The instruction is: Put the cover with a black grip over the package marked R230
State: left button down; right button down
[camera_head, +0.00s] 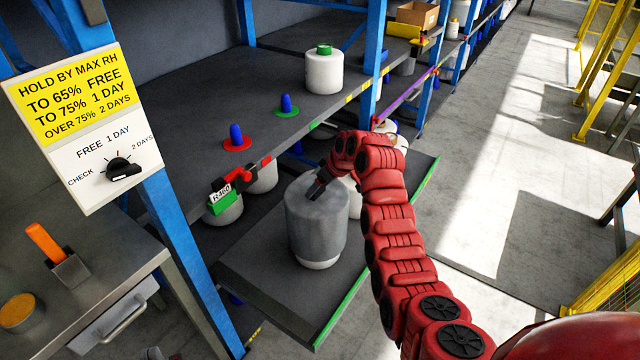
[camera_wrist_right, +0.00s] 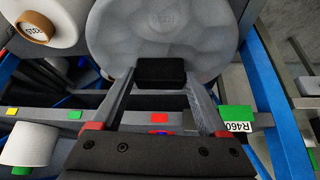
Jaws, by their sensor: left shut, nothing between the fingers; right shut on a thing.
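The grey translucent cover (camera_head: 317,225) stands upright around a white package (camera_head: 318,264), whose bottom rim shows below it on the pulled-out lower shelf. In the right wrist view the cover's top (camera_wrist_right: 165,40) shows a faint marking that looks like R230. My right gripper (camera_head: 317,190) is shut on the black grip (camera_wrist_right: 161,72) at the top of the cover; it also shows in the right wrist view (camera_wrist_right: 160,85).
Other white packages stand behind the cover; one has a brown top (camera_wrist_right: 36,27). A green tag marked R460 (camera_head: 222,203) hangs at the upper shelf's edge. Red (camera_head: 237,144) and green (camera_head: 286,111) discs with blue knobs lie on that shelf (camera_head: 190,120). A blue post (camera_head: 185,250) stands left.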

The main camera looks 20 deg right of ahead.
aim_at(324, 199)
jog(key=shift+f+b, duration=1.7)
jog(key=shift+f, duration=1.8)
grip_release()
jog(key=shift+r+b, duration=0.1)
jog(key=shift+b, duration=0.2)
jog(key=b+v, duration=0.2)
jog(key=v, duration=0.5)
jog(key=shift+s+d+r, duration=0.1)
jog(key=shift+d+r, duration=0.05)
jog(key=p+v, duration=0.1)
jog(key=v, duration=0.2)
jog(key=shift+w+r+p, duration=0.1)
jog(key=shift+w+p, duration=0.1)
jog(key=shift+p, duration=0.15)
jog(key=p+v, duration=0.7)
jog(key=p, duration=0.3)
jog(key=shift+s+p, duration=0.25)
jog(key=shift+p, duration=0.15)
